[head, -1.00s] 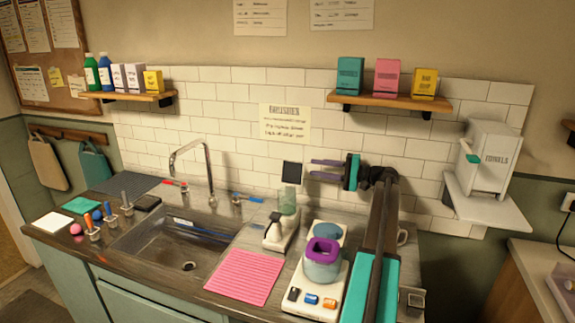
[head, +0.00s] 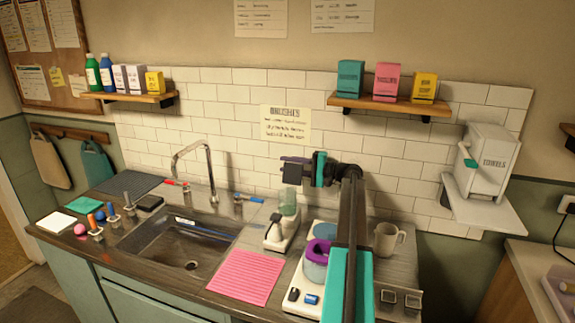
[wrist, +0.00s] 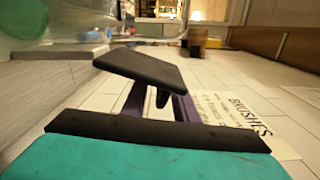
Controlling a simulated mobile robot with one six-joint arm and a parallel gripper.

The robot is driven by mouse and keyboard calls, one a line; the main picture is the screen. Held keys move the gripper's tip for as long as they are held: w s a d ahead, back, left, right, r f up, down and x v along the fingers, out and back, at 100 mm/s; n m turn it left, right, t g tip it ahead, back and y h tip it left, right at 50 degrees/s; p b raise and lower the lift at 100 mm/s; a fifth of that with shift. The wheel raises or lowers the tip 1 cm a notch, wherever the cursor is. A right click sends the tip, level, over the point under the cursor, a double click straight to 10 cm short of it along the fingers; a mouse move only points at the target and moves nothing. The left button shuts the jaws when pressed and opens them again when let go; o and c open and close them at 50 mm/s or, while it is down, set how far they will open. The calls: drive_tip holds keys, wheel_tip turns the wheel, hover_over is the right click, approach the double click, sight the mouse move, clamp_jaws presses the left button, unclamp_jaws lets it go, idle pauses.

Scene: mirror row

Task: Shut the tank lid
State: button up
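The tank (head: 288,201) is a translucent greenish vessel on a white base at the back of the counter, right of the sink.
A purple-rimmed jar (head: 316,262) stands on a white base, partly behind my arm. A mug (head: 388,238) is to the right. A pink ribbed mat (head: 245,277) lies in front. The sink (head: 180,246) and faucet (head: 190,160) are left. The tiled wall is close behind.

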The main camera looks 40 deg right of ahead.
drive_tip(key=shift+w+a, duration=0.1)
clamp_jaws()
drive_tip(key=shift+a, duration=0.2)
drive_tip(key=shift+d+f, duration=0.1)
drive_tip(key=shift+d, duration=0.05)
drive_tip(key=shift+b, duration=0.3)
